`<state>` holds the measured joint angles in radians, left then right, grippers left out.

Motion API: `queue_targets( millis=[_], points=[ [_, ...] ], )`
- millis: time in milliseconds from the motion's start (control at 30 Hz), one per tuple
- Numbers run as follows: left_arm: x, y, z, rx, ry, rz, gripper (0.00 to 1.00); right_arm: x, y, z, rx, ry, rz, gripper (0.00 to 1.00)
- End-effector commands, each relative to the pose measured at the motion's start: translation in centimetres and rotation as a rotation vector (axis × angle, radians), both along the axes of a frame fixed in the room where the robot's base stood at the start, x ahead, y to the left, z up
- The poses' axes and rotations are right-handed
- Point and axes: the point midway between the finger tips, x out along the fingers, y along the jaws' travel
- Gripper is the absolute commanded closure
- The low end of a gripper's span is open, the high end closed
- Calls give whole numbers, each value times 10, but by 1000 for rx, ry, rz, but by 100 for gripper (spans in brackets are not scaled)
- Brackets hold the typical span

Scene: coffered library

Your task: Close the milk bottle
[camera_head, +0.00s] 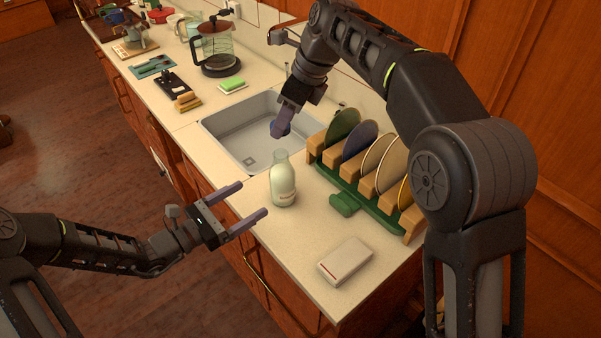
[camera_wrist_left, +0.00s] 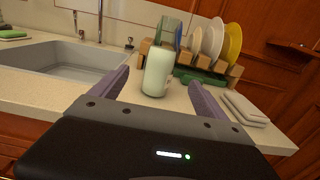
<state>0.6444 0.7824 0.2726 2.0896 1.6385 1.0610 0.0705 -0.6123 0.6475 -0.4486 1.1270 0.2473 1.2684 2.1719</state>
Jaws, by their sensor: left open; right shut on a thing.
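The milk bottle (camera_head: 283,185) stands upright on the counter between the sink and the dish rack, with no cap visible on its top. It also shows in the left wrist view (camera_wrist_left: 157,74), ahead of and between my left fingers. My left gripper (camera_head: 253,199) is open and empty, its fingers pointing at the bottle from the left and apart from it. My right gripper (camera_head: 281,128) is above and behind the bottle, over the sink's right side, pointing down. It is shut on a small dark thing, perhaps the cap; the fingers mostly hide it.
A green and wooden dish rack (camera_head: 325,168) with several plates stands right of the bottle. A white box (camera_head: 345,261) lies near the front counter corner. The sink (camera_head: 222,135) is behind the bottle. A sponge (camera_head: 232,84) and a glass coffee pot (camera_head: 217,52) are farther back.

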Motion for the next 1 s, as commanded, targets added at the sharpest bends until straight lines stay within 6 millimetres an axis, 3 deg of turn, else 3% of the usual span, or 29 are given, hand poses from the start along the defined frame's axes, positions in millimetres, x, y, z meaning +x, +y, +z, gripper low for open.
queue_targets(
  millis=[533, 1000],
  points=[
    [5, -8, 0, 0, -1, -1, 14, 0, 0, 0, 0, 0, 1, 94],
    [48, -68, 0, 0, -1, -3, 14, 0, 0, 0, 0, 0, 1, 94]
  ],
)
